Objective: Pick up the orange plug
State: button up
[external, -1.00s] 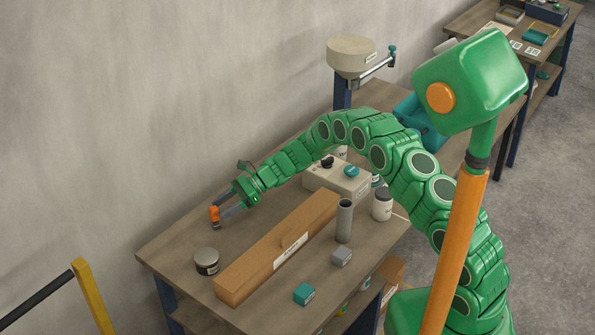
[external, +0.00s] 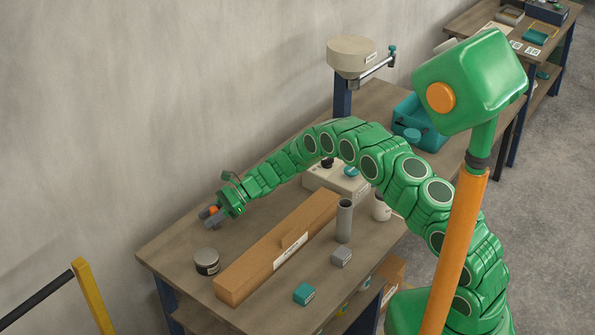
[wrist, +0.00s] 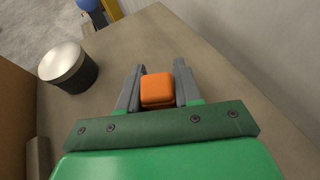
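The orange plug (wrist: 157,89) stands between the two grey fingers of my gripper (wrist: 159,85) in the wrist view. The fingers are spread to either side of it, with very little room on each side. I cannot tell whether either one touches it. In the external view the plug (external: 213,210) shows as a small orange patch, partly hidden by my gripper (external: 210,215), low over the table's far left part.
A dark tin with a pale lid (external: 206,261) stands near the plug; it also shows in the wrist view (wrist: 67,68). A long cardboard box (external: 278,248) lies to the right. The wall (external: 110,120) is close behind the table.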

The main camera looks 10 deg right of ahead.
jog(key=c, duration=0.5)
jog(key=shift+r, duration=0.5)
notch_tip(320, 180, up, 2)
jog(key=shift+r, duration=0.15)
jog(key=s+d+r, duration=0.4)
jog(key=d+r, duration=0.1)
jog(key=s+d+r, duration=0.4)
jog(key=s+d, duration=0.1)
jog(key=shift+s+d+r, duration=0.1)
jog(key=shift+d+r, duration=0.1)
jog(key=shift+r, duration=0.2)
